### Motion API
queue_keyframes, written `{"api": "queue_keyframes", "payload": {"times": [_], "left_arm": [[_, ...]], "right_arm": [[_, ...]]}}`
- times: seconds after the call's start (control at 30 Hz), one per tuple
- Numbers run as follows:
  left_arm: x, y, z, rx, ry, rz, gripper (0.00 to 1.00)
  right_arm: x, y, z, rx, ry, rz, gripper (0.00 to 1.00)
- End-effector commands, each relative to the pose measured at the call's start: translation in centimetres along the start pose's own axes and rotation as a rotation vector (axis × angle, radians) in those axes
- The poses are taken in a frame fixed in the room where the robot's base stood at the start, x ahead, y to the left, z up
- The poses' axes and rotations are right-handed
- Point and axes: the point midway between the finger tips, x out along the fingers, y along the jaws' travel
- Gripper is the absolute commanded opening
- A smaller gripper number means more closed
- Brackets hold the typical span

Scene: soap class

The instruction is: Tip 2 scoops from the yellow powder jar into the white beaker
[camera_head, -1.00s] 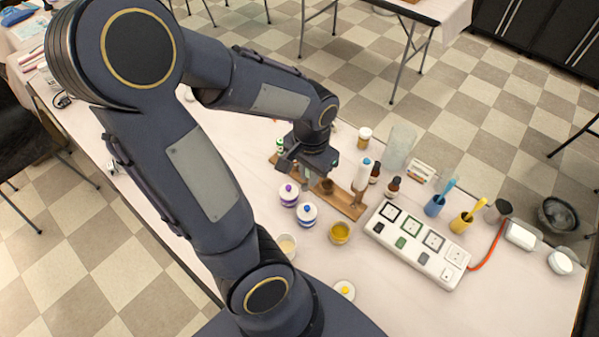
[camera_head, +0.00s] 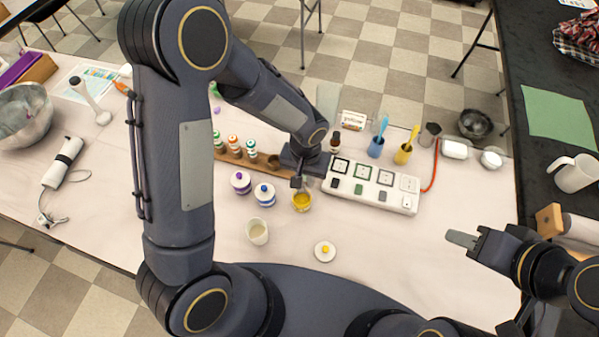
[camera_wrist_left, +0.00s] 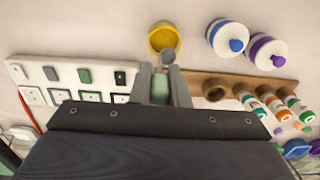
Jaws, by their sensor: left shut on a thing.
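The yellow powder jar (camera_head: 302,204) stands uncovered, with yellow powder inside. It also shows in the left wrist view (camera_wrist_left: 159,36). My left gripper (camera_head: 297,181) is just behind the jar. In the left wrist view my left gripper (camera_wrist_left: 162,88) is shut on the pale green handle of a scoop (camera_wrist_left: 167,57). The scoop's grey bowl appears at the jar's near rim; I cannot tell whether it is inside. The white beaker (camera_head: 257,234) stands nearer and left of the jar, with pale contents. My right gripper (camera_head: 463,239) is far right, apart from these; its finger gap is unclear.
A lid with a yellow knob (camera_head: 325,254) lies in front. Jars with purple (camera_head: 241,183) and blue (camera_head: 264,199) lids stand left of the yellow jar. A wooden rack (camera_head: 226,156) with bottles and a white switch panel (camera_head: 396,200) lie behind. Front right table is clear.

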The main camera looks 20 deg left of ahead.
Motion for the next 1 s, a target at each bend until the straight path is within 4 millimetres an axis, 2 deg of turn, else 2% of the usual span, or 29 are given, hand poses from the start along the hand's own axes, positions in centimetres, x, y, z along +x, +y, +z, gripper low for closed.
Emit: {"api": "queue_keyframes", "payload": {"times": [0.3,0.6,0.8,1.0], "left_arm": [[3.7,-0.1,0.1,-0.001,-0.002,-0.001,0.02],[7.0,-0.1,0.0,-0.001,0.0,-0.001,0.02],[8.0,-0.1,0.0,0.0,0.0,0.0,0.02],[7.9,-0.1,0.0,0.0,0.0,0.0,0.02]], "right_arm": [[2.0,0.9,1.0,0.0,0.0,0.0,0.36],[4.9,2.2,2.5,0.0,0.0,0.0,0.36],[5.6,2.6,2.8,0.0,0.0,0.0,0.36],[5.6,2.5,2.8,0.0,0.0,0.0,0.36]]}}
